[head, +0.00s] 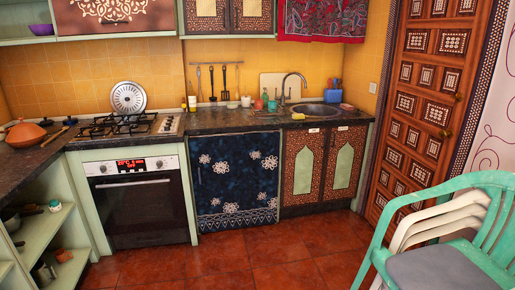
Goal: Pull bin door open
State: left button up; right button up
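Two brown patterned cabinet doors with pale green arched panels stand shut under the sink. They are the left door (291,181) and the right door (357,176), each with a small white label at its top. The label text is too small to read, so I cannot tell which door is the bin door. A dark blue door or curtain front (235,180) with white flower patterns closes the space to their left, with a thin upright handle at its left side. Neither of my grippers is in view.
A green plastic chair (440,182) with stacked white chairs and a grey cushion stands at the front right. An oven (142,210) is at the left, beside open shelves (42,232). The red tile floor (275,258) before the cabinets is clear.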

aim_at(304, 149)
jog(key=i, duration=0.6)
jog(key=i+j+z, duration=0.1)
jog(key=i, duration=0.5)
jog(key=i+j, duration=0.1)
jog(key=i, duration=0.5)
jog(key=i+j+z, duration=0.1)
jog(key=i, duration=0.5)
